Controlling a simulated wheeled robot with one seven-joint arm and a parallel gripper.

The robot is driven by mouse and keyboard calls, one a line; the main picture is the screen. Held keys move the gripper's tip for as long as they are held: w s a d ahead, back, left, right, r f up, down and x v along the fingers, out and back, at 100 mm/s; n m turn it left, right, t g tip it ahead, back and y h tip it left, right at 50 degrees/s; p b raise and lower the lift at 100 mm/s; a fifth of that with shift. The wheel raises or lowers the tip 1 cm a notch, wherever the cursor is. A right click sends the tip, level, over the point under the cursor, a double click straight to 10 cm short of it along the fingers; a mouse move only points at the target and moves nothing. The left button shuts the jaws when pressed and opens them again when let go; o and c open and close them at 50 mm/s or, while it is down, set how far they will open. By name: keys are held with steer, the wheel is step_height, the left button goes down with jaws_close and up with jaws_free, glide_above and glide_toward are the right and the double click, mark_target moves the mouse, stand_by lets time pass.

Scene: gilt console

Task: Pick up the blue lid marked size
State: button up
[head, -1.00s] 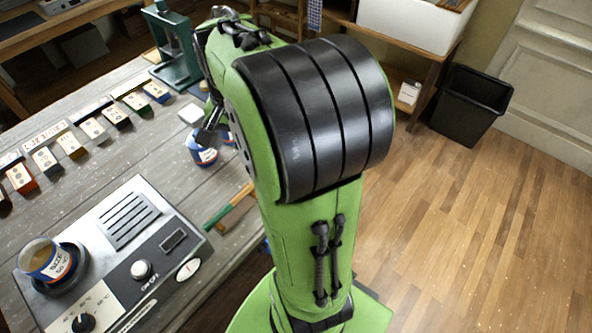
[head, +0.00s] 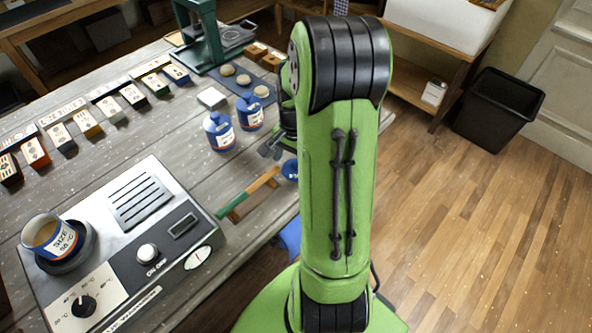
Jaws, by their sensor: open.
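A small blue round thing (head: 290,169) with a white mark, perhaps the lid, lies at the table's right edge, partly hidden behind my arm. Its marking is too small to read. My gripper (head: 268,151) shows as dark fingers beside my arm, just above and left of the blue thing, open and with nothing seen in it. Two blue-topped jars with white labels, a nearer one (head: 219,131) and a farther one (head: 249,112), stand left of my gripper. A cup marked SIZE (head: 60,241) sits open on the hot plate at the left.
A hot plate unit (head: 128,225) with knobs fills the near left. A green-and-wood-handled tool (head: 247,194) lies right of it. A row of small labelled blocks (head: 86,123) runs along the left. A green press (head: 205,45) stands at the back. A black bin (head: 498,110) is on the floor.

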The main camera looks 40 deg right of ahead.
steer(key=shift+f, duration=0.9)
steer(key=shift+r, duration=0.1)
steer(key=shift+c, duration=0.2)
steer(key=c, duration=1)
steer(key=shift+c, duration=0.2)
steer(key=shift+r, duration=0.1)
